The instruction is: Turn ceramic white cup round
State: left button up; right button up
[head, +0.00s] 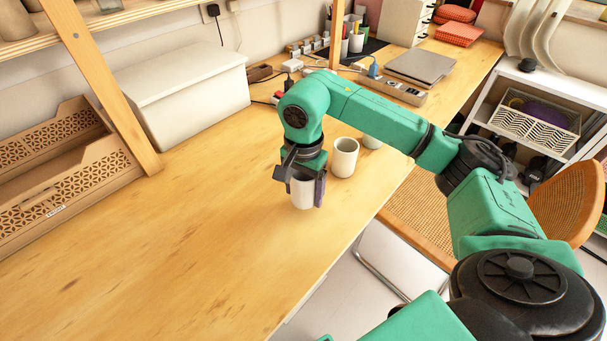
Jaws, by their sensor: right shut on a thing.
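A white ceramic cup (302,194) is on or just above the wooden table, near its right edge. My right gripper (303,186) is shut on it from above, one finger on each side. The gripper and wrist hide the cup's rim and upper part. A second white cup (344,160) stands upright just behind and to the right, apart from the held one. A third pale cup (372,141) is partly hidden behind my right arm. My left gripper is not in view.
A white lidded box (185,100) stands at the back left, beside a wooden shelf post (105,90). A brown patterned crate (70,180) is at the left. A power strip (392,88) and laptop (421,67) lie farther back. The front table surface (190,250) is clear.

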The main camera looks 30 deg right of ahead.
jog(key=shift+f, duration=0.4)
jog(key=shift+s+r+m+p, duration=0.1)
jog(key=shift+r+m+p, duration=0.1)
jog(key=shift+m+p, duration=0.3)
jog(key=m+p, duration=0.3)
jog(key=m, duration=0.5)
jog(key=shift+r, duration=0.15)
jog(key=m+p, duration=0.2)
jog(key=m, duration=0.1)
jog(key=shift+m, duration=0.3)
jog(key=m+p, duration=0.2)
jog(key=m, duration=0.3)
jog(key=shift+m+p, duration=0.3)
jog(key=shift+m, duration=0.1)
jog(key=m+p, duration=0.1)
jog(key=m, duration=0.3)
jog(key=shift+p, duration=0.3)
jog(key=m+p, duration=0.1)
jog(key=m, duration=0.4)
jog(key=shift+d, duration=0.1)
jog(key=m+p, duration=0.1)
jog(key=m, duration=0.3)
jog(key=m+p, duration=0.1)
jog(key=m, duration=0.2)
jog(key=shift+m+p, duration=0.3)
jog(key=shift+p, duration=0.1)
jog(key=shift+f+b, duration=0.85)
jog(key=shift+f, duration=0.2)
jog(key=shift+f, duration=0.2)
